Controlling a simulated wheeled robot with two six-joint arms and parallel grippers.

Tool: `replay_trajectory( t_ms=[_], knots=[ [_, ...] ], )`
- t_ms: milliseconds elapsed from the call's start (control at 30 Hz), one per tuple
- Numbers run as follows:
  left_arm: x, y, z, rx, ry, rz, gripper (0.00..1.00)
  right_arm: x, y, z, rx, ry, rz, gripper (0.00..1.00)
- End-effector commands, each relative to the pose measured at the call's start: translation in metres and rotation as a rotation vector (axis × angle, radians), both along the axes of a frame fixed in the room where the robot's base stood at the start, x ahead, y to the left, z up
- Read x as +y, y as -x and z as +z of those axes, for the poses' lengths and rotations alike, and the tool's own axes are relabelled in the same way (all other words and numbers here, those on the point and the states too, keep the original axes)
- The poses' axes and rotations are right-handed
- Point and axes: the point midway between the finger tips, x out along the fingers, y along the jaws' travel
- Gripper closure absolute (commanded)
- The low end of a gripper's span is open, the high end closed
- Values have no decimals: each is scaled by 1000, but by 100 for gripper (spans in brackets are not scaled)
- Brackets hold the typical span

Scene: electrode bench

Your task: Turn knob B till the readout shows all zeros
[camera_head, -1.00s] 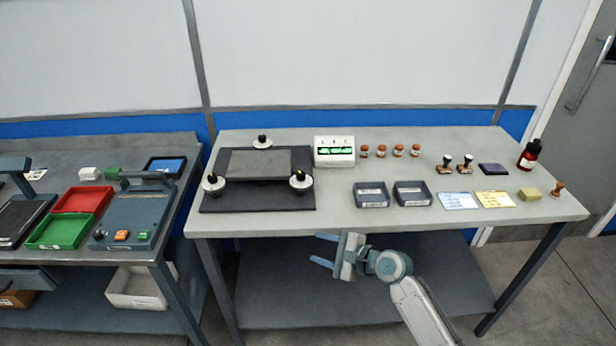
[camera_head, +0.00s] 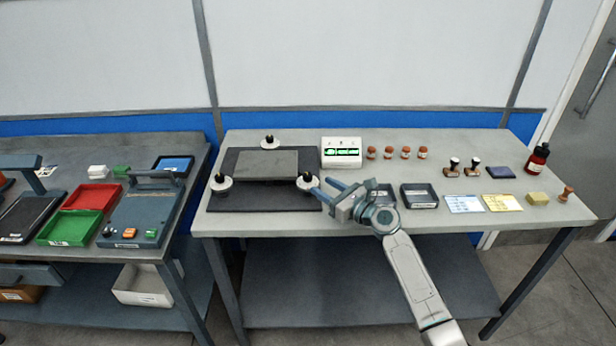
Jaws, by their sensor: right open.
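The levelling plate (camera_head: 266,164) sits on a dark base (camera_head: 255,202) on the main table, with three round white-and-black knobs. One knob (camera_head: 269,143) is at the back, one knob (camera_head: 221,183) at the front left, and one knob (camera_head: 306,181) at the front right. I cannot read which is knob B. The white readout box (camera_head: 341,144) has several green-lit displays, too small to read. My right gripper (camera_head: 322,186) is open and empty, its fingertips pointing left close beside the front-right knob. I cannot tell whether they touch it. My left gripper is not in view.
A side bench holds red and green trays (camera_head: 67,231).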

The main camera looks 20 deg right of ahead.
Motion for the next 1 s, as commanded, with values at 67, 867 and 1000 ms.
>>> replay_trajectory(
  t_ms=[67, 867, 1000],
  knots=[
    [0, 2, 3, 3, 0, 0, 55, 10, -15, 3, 0, -4, 2, 55],
    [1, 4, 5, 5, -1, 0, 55, 34, -61, 0, 0, 4, 1, 73],
    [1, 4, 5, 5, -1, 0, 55, 34, -61, 0, 0, 4, 1, 98]
  ],
)
